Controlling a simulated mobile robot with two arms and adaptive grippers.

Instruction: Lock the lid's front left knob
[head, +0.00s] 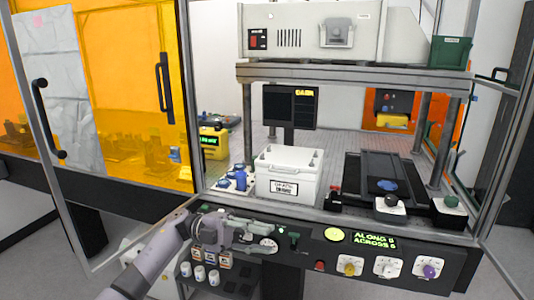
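A white box with a pale lid (290,160) stands on the bench inside the open-fronted frame, with a dark-bordered label (285,187) on its front. Knobs on the lid are too small to make out, so I cannot tell the state of the front left one. My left gripper (248,232) is in front of the dark control panel, below and to the left of the box, and apart from the lid. Its fingers point right and blend with the panel, so their opening is unclear. My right gripper is out of view.
Small blue bottles (238,180) stand just left of the box. A black stage (382,182) and dark-topped knobs (390,202) are to its right. A dark monitor (290,107) stands behind. The front panel (330,235) holds a green readout (373,240) and dials. A shelf (350,75) spans above.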

